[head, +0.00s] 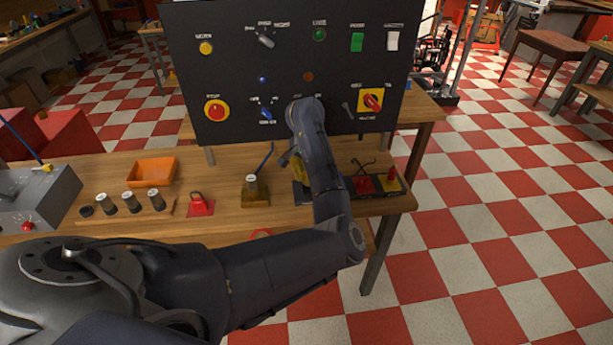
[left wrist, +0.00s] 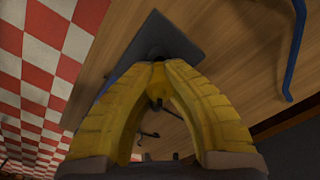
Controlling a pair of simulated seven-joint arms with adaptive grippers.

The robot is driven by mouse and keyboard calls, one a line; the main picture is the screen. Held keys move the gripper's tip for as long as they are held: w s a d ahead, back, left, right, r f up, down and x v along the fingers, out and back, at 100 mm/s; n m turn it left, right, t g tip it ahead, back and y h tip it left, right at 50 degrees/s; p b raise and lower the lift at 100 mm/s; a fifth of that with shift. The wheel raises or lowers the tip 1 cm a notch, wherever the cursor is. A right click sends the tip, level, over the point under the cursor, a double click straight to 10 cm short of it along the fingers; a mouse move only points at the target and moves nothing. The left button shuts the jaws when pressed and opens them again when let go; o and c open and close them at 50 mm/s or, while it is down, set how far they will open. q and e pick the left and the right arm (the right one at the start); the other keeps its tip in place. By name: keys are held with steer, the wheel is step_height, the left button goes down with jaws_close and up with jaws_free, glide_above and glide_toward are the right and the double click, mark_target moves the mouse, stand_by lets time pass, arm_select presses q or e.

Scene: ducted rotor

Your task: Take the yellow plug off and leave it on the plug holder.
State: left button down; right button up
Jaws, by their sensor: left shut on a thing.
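My left gripper (left wrist: 157,66) has yellow fingers that meet at the tips in the left wrist view. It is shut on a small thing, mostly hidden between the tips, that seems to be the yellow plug. The tips are over a dark grey plate (left wrist: 178,44) on the table. In the head view my left gripper (head: 298,170) points down at the table, partly hidden behind my arm, and the held thing cannot be made out. I cannot tell which piece is the plug holder. My right gripper is not in view.
A black control panel (head: 230,50) stands behind. Right of my arm are a red piece (head: 364,184) and a yellow-based piece (head: 389,184). To the left are a brass block (head: 256,192) with a blue lever, a red piece (head: 200,207) and an orange tray (head: 152,172).

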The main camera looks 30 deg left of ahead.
arm_select(q)
steer(key=shift+f, duration=0.8)
steer(key=c, duration=1.4)
jaws_free()
steer(key=r, duration=1.2)
steer(key=shift+s, duration=0.2)
